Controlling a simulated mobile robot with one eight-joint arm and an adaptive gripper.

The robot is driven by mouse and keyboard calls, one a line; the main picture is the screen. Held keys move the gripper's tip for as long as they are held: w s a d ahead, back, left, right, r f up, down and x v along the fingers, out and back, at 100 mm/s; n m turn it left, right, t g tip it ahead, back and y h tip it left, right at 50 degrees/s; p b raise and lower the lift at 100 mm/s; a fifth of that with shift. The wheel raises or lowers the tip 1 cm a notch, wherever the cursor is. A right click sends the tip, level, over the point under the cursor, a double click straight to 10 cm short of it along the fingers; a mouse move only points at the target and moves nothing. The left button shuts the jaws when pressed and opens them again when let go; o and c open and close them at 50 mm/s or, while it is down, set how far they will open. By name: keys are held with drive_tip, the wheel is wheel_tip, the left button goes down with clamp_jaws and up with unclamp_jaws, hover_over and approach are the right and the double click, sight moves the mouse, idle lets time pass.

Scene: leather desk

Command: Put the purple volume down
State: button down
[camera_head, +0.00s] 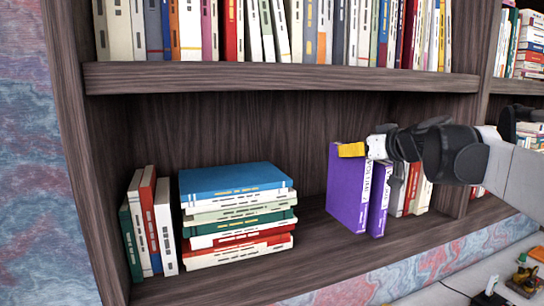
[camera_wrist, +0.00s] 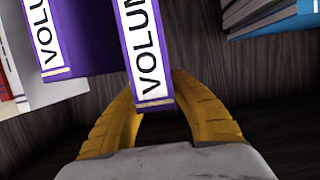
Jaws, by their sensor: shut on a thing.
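The purple volume (camera_head: 346,192) stands upright on or just above the lower shelf, with its top edge at my gripper (camera_head: 360,150). In the wrist view the yellow fingers of my gripper (camera_wrist: 158,98) are on both sides of this purple volume (camera_wrist: 149,50), and its white spine label shows. My gripper is shut on it. A second purple volume (camera_head: 380,200) stands close on its right in the head view; it also shows in the wrist view (camera_wrist: 70,62). I cannot tell whether the held volume's bottom touches the shelf.
White and red books (camera_head: 415,190) stand right of the purple volumes. A flat stack of books with a blue one (camera_head: 235,180) on top lies to the left, with several upright books (camera_head: 150,225) beyond. Shelf space between stack and volumes is free. The upper shelf board (camera_head: 280,78) runs overhead.

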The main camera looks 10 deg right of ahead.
sight(348, 163)
drive_tip(key=shift+w+a+f, duration=0.1)
drive_tip(key=shift+w, duration=0.4)
drive_tip(key=shift+f+p, duration=0.55)
drive_tip(key=shift+f, duration=1.1)
drive_tip(key=shift+s, duration=0.1)
drive_tip(key=c, duration=1.3)
unclamp_jaws()
drive_tip(key=shift+f, duration=0.15)
